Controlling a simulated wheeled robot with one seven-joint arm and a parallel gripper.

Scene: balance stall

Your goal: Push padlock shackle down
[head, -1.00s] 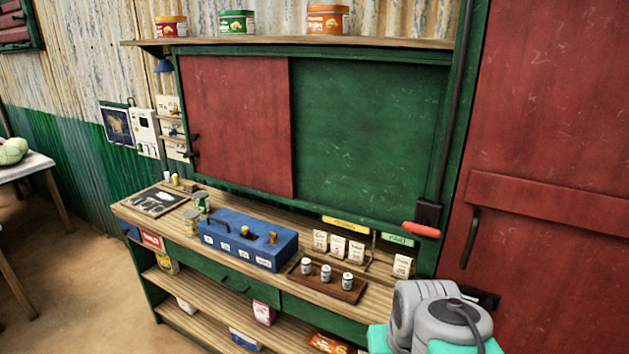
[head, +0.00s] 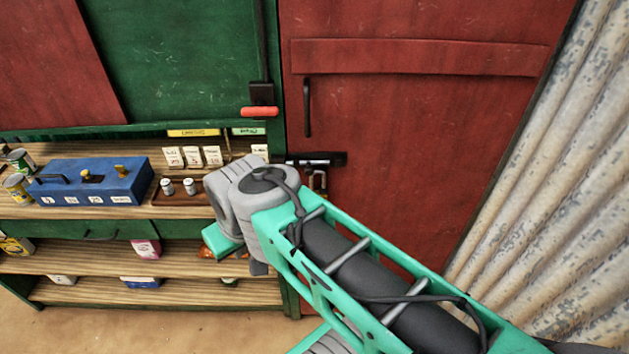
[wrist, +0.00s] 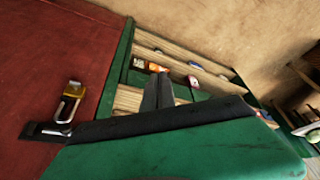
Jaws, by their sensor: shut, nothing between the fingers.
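The padlock (head: 319,183) hangs at the black door bolt (head: 318,159) on the red door's left edge, just beyond my arm in the head view. The wrist view shows the padlock (wrist: 70,101) at the left, with a brass-coloured body and a silver U-shaped shackle near the bolt (wrist: 42,131). I cannot tell whether the shackle is latched. My gripper (wrist: 158,88) is shut and empty, its dark fingers to the right of the padlock and apart from it in the wrist view. In the head view the fingers are mostly hidden behind my wrist.
The red door (head: 420,130) has a dark vertical handle (head: 306,106). A red-handled lever (head: 259,111) is on the green frame. Left is a counter with a blue block box (head: 100,182), a small tray (head: 196,199) of weights and price cards. Shelves lie below.

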